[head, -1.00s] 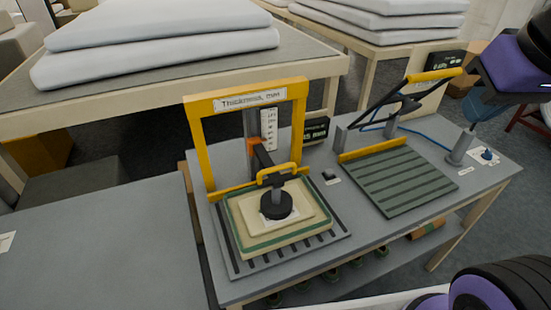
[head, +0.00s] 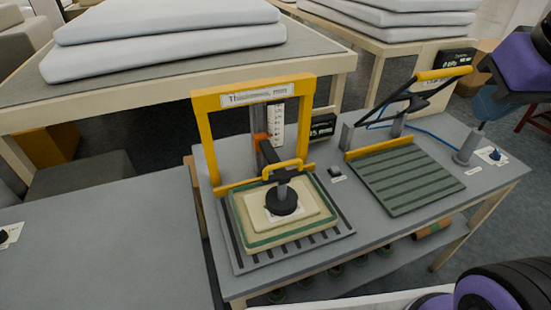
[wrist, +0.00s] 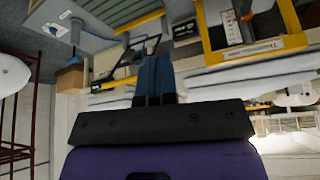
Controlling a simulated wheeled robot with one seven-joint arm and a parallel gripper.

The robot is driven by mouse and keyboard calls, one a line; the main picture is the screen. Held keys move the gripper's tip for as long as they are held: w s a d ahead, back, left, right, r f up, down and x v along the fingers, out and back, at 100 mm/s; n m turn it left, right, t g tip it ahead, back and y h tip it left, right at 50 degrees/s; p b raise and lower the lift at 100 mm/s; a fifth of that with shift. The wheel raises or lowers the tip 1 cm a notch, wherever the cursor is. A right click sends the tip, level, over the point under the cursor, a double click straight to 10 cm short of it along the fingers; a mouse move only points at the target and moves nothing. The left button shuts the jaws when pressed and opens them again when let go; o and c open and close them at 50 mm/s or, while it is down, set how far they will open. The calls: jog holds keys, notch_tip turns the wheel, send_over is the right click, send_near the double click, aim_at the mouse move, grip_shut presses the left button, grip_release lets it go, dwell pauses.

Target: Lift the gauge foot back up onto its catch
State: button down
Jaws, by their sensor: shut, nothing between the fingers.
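The gauge foot (head: 282,203) is a black round disc under a yellow handle (head: 284,169). It is down on a cream pad (head: 252,216) on the gauge's base, inside the yellow frame (head: 205,140) labelled "Thickness, mm". An orange piece (head: 260,141) sits on the upright behind it, beside a white scale (head: 277,124). I cannot make out the catch clearly. My gripper (head: 487,112) is at the far right, above the bench and well away from the foot. Its blue fingers (wrist: 154,78) are shut and empty in the wrist view, where the frame shows upside down.
Right of the gauge are a green slatted plate (head: 405,180) and a raised yellow-handled lever (head: 443,73). A grey post (head: 467,149) stands near the bench's right end. White wadding (head: 170,45) lies on the table behind. The grey table (head: 100,250) at left is mostly bare.

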aim_at(291, 162)
jog(key=c, duration=1.8)
grip_release()
jog(key=o, duration=0.4)
jog(key=shift+c, duration=0.2)
jog(key=o, duration=0.3)
jog(key=shift+w+a+f, duration=0.15)
jog(key=shift+w, duration=0.05)
jog(key=w+a+f+m+g+y, duration=0.55)
jog(key=w+f+y, duration=0.35)
jog(key=w+f, duration=0.3)
jog(key=w+a+f+m+g+y, duration=0.5)
jog(key=w+a+f+m+y, duration=0.4)
jog(key=f, duration=0.5)
jog(key=shift+n+h, duration=0.3)
jog(key=shift+n, duration=0.65)
jog(key=x, duration=0.8)
jog(key=shift+a+r, duration=0.15)
grip_shut()
